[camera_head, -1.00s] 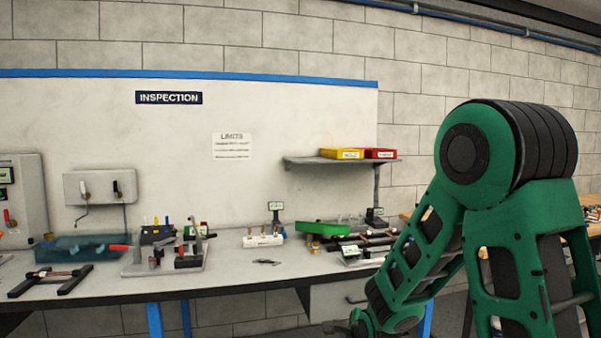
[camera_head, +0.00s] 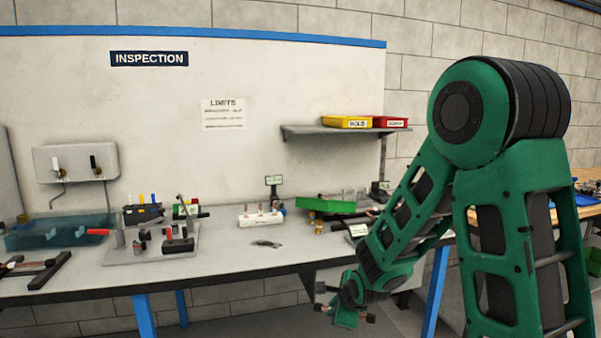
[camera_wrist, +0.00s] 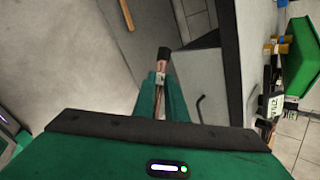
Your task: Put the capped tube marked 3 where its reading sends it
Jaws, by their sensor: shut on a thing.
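My gripper (camera_head: 345,318) hangs low in front of the bench, below the worktop edge. In the wrist view its two green fingers (camera_wrist: 160,92) are shut on a copper tube (camera_wrist: 161,66) with a dark cap at its far end. A pale tag or band shows on the tube, but I cannot read a mark on it. The yellow bin (camera_head: 347,122) and the red bin (camera_head: 390,122) stand side by side on the wall shelf. A limits sheet (camera_head: 223,114) hangs on the wall, its lines too small to read.
The bench (camera_head: 225,268) has a clear front strip. The shelf (camera_head: 345,132) juts from the wall.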

